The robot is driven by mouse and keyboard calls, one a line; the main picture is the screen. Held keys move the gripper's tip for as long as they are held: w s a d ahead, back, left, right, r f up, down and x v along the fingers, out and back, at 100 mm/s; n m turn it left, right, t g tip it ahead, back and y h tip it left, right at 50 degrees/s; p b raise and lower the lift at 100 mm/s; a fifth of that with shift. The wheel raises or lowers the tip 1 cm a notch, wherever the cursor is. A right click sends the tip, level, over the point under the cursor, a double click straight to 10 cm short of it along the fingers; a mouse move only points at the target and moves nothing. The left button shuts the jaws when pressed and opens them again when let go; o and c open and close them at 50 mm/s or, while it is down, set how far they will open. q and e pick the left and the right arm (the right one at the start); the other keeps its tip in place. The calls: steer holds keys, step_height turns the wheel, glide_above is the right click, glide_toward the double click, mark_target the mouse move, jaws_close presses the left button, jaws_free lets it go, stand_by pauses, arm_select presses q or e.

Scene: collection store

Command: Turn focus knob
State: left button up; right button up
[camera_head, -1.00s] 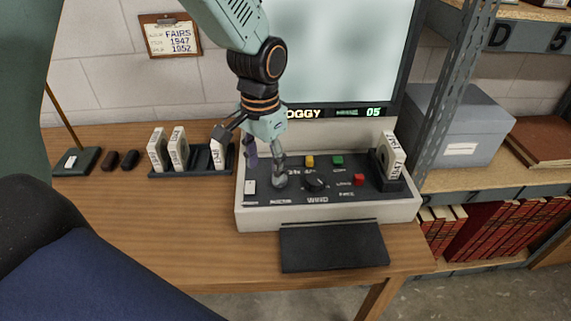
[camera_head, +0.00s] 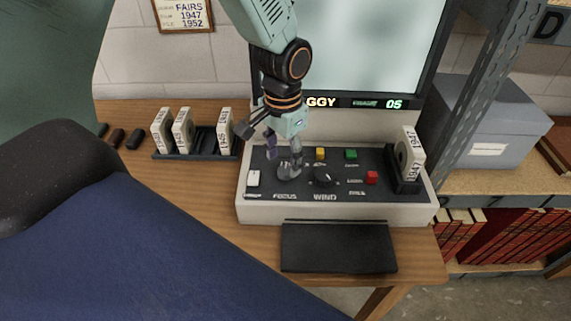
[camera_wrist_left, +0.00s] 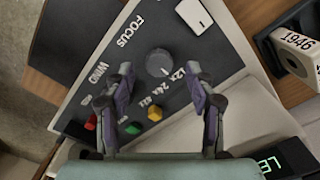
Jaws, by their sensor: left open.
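The grey console (camera_head: 345,205) stands on the wooden desk, with its dark panel facing up. The round grey focus knob (camera_head: 287,171) sits above the FOCUS label; it also shows in the left wrist view (camera_wrist_left: 158,62). My left gripper (camera_head: 284,158) is open and points down over the knob, partly covering it in the head view. In the left wrist view my two fingers (camera_wrist_left: 160,76) are apart, one to each side of the knob's lower edge. I cannot tell whether they touch it. My right gripper is not in view.
On the panel are a white switch (camera_head: 254,179), the black WIND knob (camera_head: 323,177) and yellow, green and red (camera_head: 372,177) buttons. A white reel box (camera_head: 410,155) stands at its right end. A rack (camera_head: 195,153) with boxes is left. The screen (camera_head: 350,45) stands behind.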

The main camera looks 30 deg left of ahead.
mark_target(286, 170)
arm_select(q)
step_height(286, 170, down, 2)
steer(key=shift+w+f, duration=0.15)
steer(key=shift+w+d+f, duration=0.15)
steer(key=shift+d+f, duration=0.05)
steer(key=shift+f, duration=0.15)
steer(key=shift+s+a+r, duration=0.1)
steer(key=shift+s+a, duration=0.05)
steer(key=shift+s, duration=0.1)
steer(key=shift+c, duration=0.3)
steer(key=shift+w, duration=0.2)
steer(key=c, duration=1.1)
